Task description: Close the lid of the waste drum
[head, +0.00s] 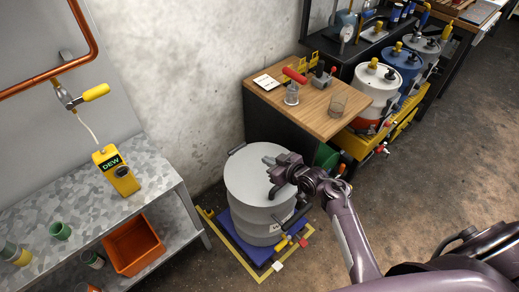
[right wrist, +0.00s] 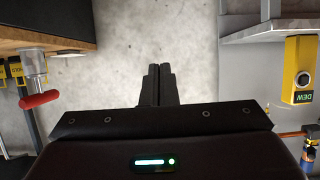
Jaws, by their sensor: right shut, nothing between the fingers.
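The waste drum (head: 256,222) is a pale grey cylinder standing upright in the head view. Its grey lid (head: 250,180) lies flat over the top, with no opening showing; a small gap at the rim cannot be told. A dark handle (head: 237,149) shows at its back left edge. My right gripper (head: 272,168) is over the right part of the lid; whether it touches is unclear. In the right wrist view its fingers (right wrist: 160,70) are together, with nothing between them, against the grey wall. The drum does not show there. My left gripper is not in view.
The drum stands on a blue base (head: 240,238) inside a yellow floor outline. A metal bench (head: 165,200) with a yellow DEW meter (head: 116,172) is at left. A wooden-topped bench (head: 318,120) stands behind right, with more drums beyond. Floor at right is clear.

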